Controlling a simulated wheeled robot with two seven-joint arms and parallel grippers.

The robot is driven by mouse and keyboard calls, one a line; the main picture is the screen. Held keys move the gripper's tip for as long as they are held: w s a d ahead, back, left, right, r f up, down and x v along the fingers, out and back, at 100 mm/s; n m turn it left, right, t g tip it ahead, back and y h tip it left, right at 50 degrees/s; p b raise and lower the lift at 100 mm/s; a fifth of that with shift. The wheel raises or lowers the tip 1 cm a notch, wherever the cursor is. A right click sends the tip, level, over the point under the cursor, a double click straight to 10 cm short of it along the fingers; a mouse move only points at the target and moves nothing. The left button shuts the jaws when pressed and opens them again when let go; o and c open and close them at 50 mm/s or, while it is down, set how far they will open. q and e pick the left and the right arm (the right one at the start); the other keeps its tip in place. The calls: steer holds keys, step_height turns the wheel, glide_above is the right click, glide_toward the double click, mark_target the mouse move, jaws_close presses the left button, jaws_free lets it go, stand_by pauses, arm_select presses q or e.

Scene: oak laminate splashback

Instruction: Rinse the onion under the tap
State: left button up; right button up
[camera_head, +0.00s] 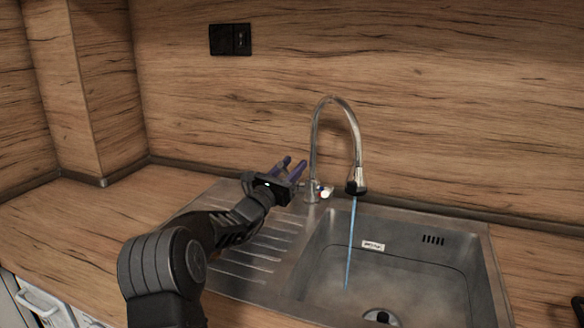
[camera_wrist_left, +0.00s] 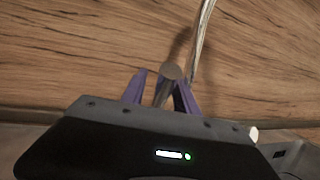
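The tap (camera_head: 316,140) arches over the sink, and a thin blue stream of water (camera_head: 350,245) runs from its spout into the basin. My left gripper (camera_head: 292,168) is beside the tap's base, its two purple fingers apart. In the left wrist view the fingers (camera_wrist_left: 163,88) stand on either side of a grey round-ended piece, apparently the tap's lever (camera_wrist_left: 171,73); I cannot tell whether they touch it. No onion shows in either view. A dark shape at the lower right edge of the head view may be part of my right arm; its gripper cannot be made out.
The steel sink basin (camera_head: 410,262) has a drain (camera_head: 380,316) and an overflow slot, and looks empty. The ribbed drainboard (camera_head: 250,262) lies left of it, under my left arm. The wooden counter (camera_head: 70,225) at the left is clear. A black socket (camera_head: 230,39) is on the splashback.

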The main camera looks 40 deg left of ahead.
arm_select(q)
step_height(320, 180, up, 10)
steer(key=shift+p, duration=0.35)
stand_by(0.8)
